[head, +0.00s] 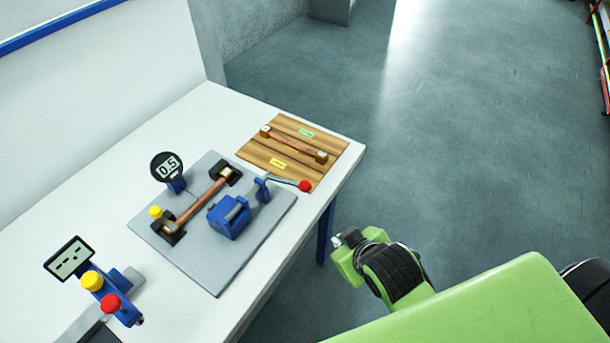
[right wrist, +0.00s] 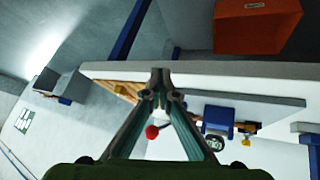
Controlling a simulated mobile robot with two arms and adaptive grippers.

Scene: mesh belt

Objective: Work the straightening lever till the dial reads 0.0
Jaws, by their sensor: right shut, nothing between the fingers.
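The dial (head: 168,167) on a blue stand reads 0.5. A copper bar (head: 203,198) lies across two dark supports on the grey plate (head: 206,272), with a yellow knob at its near end. The lever (head: 283,181) ends in a red knob (head: 304,186) at the plate's right side, beyond a blue block (head: 229,218). My right gripper (head: 346,238) is off the table's right edge, apart from the lever. In the right wrist view its fingers (right wrist: 161,80) are shut and empty, and the red knob (right wrist: 152,132) shows between them. My left gripper is out of view.
A wooden board (head: 265,154) with another copper bar lies behind the plate. A device with a dashed display (head: 69,259) and yellow and red knobs stands at the near left. An orange bin (right wrist: 256,28) shows in the right wrist view. Floor right of the table is clear.

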